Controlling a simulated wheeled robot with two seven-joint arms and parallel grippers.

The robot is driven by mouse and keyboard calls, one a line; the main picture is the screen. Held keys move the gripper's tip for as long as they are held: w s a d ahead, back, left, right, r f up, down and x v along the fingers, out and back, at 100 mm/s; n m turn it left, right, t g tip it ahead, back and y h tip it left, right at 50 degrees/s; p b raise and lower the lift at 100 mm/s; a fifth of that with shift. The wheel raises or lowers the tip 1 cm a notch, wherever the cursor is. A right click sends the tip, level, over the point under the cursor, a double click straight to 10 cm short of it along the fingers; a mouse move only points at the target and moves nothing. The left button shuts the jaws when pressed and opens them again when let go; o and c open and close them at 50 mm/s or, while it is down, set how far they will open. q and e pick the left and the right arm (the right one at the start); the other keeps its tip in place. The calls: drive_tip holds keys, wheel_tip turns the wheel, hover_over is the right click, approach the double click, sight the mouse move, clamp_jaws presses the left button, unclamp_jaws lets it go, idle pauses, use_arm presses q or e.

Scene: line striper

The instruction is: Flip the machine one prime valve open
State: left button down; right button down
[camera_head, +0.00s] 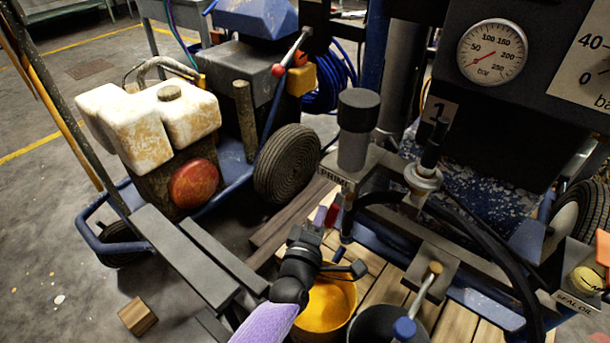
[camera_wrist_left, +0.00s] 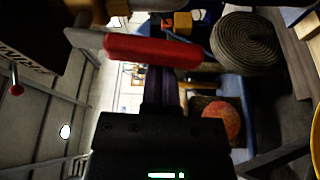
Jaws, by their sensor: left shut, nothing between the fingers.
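The prime valve of machine one is a grey block with a "PRIME" label (camera_head: 335,178), below a dark-capped cylinder. Its red lever handle (camera_head: 334,210) hangs below the block in the head view. In the wrist view the red handle (camera_wrist_left: 152,50) runs across the top of the picture. My left gripper (camera_head: 320,216) is shut and empty, its purple fingers right beside the red handle. In the wrist view the shut fingers (camera_wrist_left: 163,82) reach up to the handle's lower edge; I cannot tell whether they touch. My right gripper is not in view.
A yellow paint bucket (camera_head: 328,303) and a dark bucket (camera_head: 378,326) stand below the valve. Black hoses (camera_head: 490,240) curve at the right. A pressure gauge (camera_head: 492,52) sits above. A second machine with a white jug (camera_head: 165,112) and a wheel (camera_head: 287,165) stands at the left.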

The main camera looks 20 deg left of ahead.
use_arm(q)
drive_tip(key=shift+s+d+f+n+g, duration=0.2)
drive_tip(key=shift+d+n+g, duration=0.3)
drive_tip(key=shift+n, duration=0.4)
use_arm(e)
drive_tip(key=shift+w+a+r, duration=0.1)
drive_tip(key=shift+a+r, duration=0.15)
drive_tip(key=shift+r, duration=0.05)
use_arm(q)
drive_tip(key=shift+d, duration=0.1)
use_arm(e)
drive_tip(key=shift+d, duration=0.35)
